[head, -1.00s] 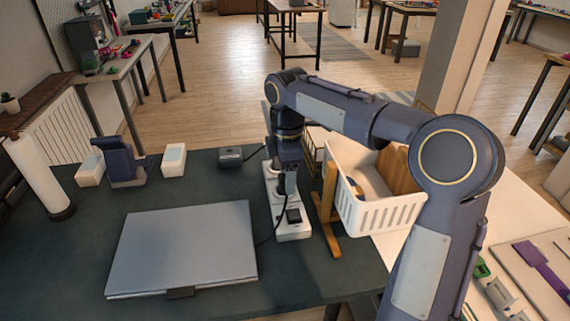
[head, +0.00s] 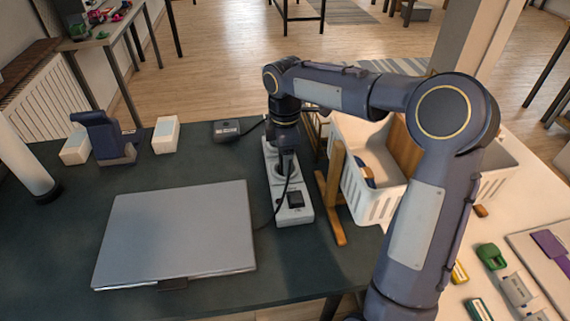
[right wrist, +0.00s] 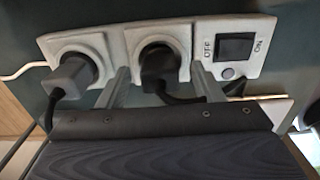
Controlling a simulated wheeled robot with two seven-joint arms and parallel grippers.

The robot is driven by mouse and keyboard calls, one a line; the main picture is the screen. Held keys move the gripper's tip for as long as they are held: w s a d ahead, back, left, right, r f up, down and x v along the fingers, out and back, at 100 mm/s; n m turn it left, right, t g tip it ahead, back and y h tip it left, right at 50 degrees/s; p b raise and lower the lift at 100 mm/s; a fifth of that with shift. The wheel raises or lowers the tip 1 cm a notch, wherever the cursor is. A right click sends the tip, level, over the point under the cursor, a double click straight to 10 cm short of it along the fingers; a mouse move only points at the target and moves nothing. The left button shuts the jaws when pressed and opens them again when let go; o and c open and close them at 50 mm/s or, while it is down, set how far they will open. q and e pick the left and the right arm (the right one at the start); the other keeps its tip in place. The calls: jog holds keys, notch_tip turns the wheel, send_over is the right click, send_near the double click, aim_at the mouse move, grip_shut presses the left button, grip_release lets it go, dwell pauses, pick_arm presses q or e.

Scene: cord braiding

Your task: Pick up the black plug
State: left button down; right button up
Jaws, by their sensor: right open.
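The black plug (right wrist: 158,66) sits in the middle socket of a white power strip (right wrist: 115,39) in the right wrist view. A black cord runs from it towards the lower right. My right gripper (right wrist: 160,74) is open, with one finger on each side of the black plug; I cannot tell whether they touch it. In the head view my right gripper (head: 286,168) reaches down over the power strip (head: 293,217) and hides the plug. A grey plug (right wrist: 72,76) sits in the socket to the left. My left gripper is not in view.
The strip's black switch (right wrist: 236,46) is right of the black plug. A closed grey laptop (head: 177,232) lies left of the strip. A dark box (head: 226,130) is behind. A wooden stand (head: 335,195) and white basket (head: 375,205) are close on the right.

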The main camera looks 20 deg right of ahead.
jog(key=shift+f, duration=0.15)
jog(key=c, duration=1.2)
jog(key=shift+c, duration=0.4)
